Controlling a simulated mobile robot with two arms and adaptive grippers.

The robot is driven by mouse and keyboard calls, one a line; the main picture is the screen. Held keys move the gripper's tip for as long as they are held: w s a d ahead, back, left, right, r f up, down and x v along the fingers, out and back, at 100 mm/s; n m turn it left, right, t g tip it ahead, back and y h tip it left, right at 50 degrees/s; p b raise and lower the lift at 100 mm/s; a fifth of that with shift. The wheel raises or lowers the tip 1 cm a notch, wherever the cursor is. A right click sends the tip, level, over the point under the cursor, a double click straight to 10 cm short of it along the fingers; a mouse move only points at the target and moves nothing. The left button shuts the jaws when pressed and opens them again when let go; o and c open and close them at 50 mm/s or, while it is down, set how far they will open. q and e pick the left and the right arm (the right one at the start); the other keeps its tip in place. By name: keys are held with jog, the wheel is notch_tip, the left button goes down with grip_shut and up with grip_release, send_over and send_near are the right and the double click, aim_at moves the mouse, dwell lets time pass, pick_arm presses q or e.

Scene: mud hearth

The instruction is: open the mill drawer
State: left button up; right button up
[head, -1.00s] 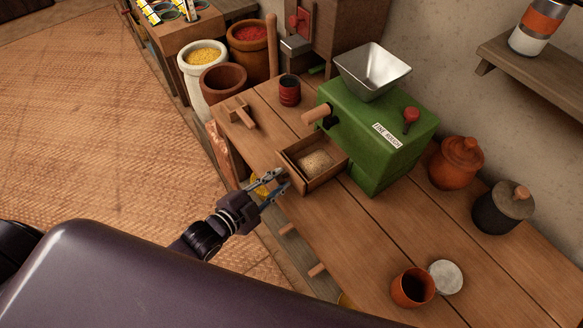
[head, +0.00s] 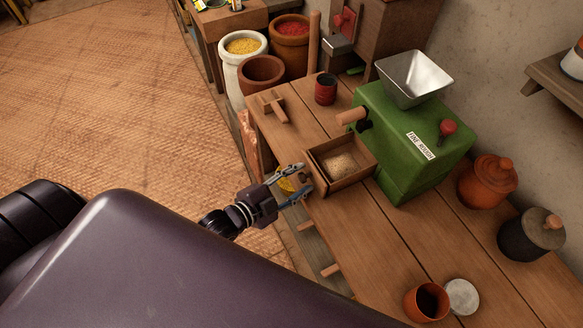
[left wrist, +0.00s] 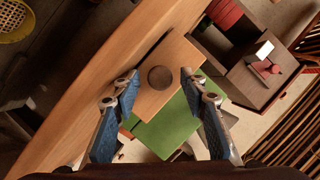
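The green mill (head: 405,150) stands on the wooden counter with a metal hopper on top. Its wooden drawer (head: 350,174) is pulled out on the left side, with pale meal (head: 340,163) inside. My left gripper (head: 306,181) is just outside the drawer front. In the left wrist view, my left gripper (left wrist: 160,75) is open, its fingers apart on either side of the dark round drawer knob (left wrist: 160,78), with gaps to both. The drawer front also shows there (left wrist: 183,60). My right gripper is not in view.
A red-black cup (head: 325,89) and a wooden cross-shaped piece (head: 273,106) sit behind the drawer. Lidded pots (head: 487,181) stand right of the mill. An orange cup (head: 427,302) is at the front.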

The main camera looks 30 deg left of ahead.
pick_arm(q)
jog(key=v, duration=1.2)
jog(key=s+a+f+n+g+y, duration=0.2)
jog(key=s+f, duration=0.1)
jog(key=f, duration=0.7)
jog(key=s+a+f+n+g+y, duration=0.1)
jog(key=s+a+f+n+g, duration=0.15)
jog(key=f, duration=0.65)
jog(key=s+a+f+n+g+y, duration=0.1)
jog(key=s+a+f+n+y, duration=0.15)
jog(key=f, duration=0.75)
jog(key=s+d+f+n+g, duration=0.2)
jog(key=s+d+f+g, duration=0.1)
jog(key=s+f, duration=0.4)
jog(key=s+d+f+n+g, duration=0.2)
jog(key=s+f, duration=0.6)
jog(key=s, duration=0.5)
jog(key=shift+d+f+g, duration=0.2)
jog(key=shift+d+g, duration=0.25)
jog(key=shift+g, duration=0.7)
jog(key=shift+w, duration=0.1)
